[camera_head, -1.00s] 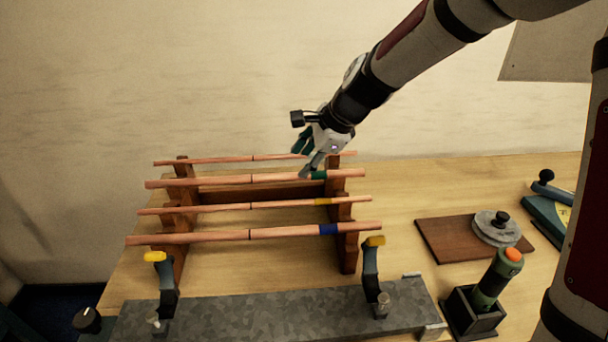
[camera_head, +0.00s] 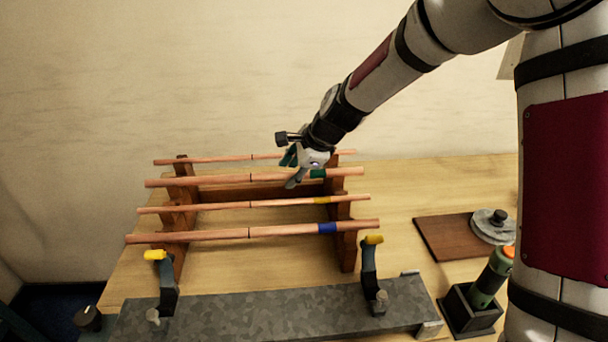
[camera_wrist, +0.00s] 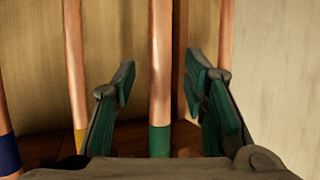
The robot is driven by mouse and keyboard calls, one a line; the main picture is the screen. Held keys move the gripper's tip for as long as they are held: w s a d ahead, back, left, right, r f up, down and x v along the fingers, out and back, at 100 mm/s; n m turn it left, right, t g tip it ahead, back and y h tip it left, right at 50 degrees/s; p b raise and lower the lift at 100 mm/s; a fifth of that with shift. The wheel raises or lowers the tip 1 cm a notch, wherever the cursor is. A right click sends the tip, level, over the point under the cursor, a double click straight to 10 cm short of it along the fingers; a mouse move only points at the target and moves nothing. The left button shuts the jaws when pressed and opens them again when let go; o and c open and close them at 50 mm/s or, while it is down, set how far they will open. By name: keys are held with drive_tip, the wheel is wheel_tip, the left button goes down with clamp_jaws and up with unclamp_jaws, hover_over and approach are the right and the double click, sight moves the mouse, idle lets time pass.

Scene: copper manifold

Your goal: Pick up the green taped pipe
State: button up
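The green taped pipe (camera_head: 220,180) is a copper rod lying across the wooden rack, second from the back, with a green band near its right end. In the wrist view the pipe (camera_wrist: 160,70) runs between my two fingers, with its green band low in the middle. My gripper (camera_head: 291,171) is over this pipe, just left of the green band. It is open, with a finger on each side and visible gaps to the pipe in the wrist view (camera_wrist: 158,92). Whether the fingertips reach below the pipe is unclear.
A yellow-banded pipe (camera_head: 280,204) and a blue-banded pipe (camera_head: 270,232) lie nearer on the rack (camera_head: 347,245). Another pipe (camera_head: 210,160) lies behind, close outside one finger. A grey bench fixture (camera_head: 270,318) with two upright clamps stands in front. The wall is behind.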

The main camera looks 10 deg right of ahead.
clamp_jaws()
drive_tip(key=shift+r, duration=0.15)
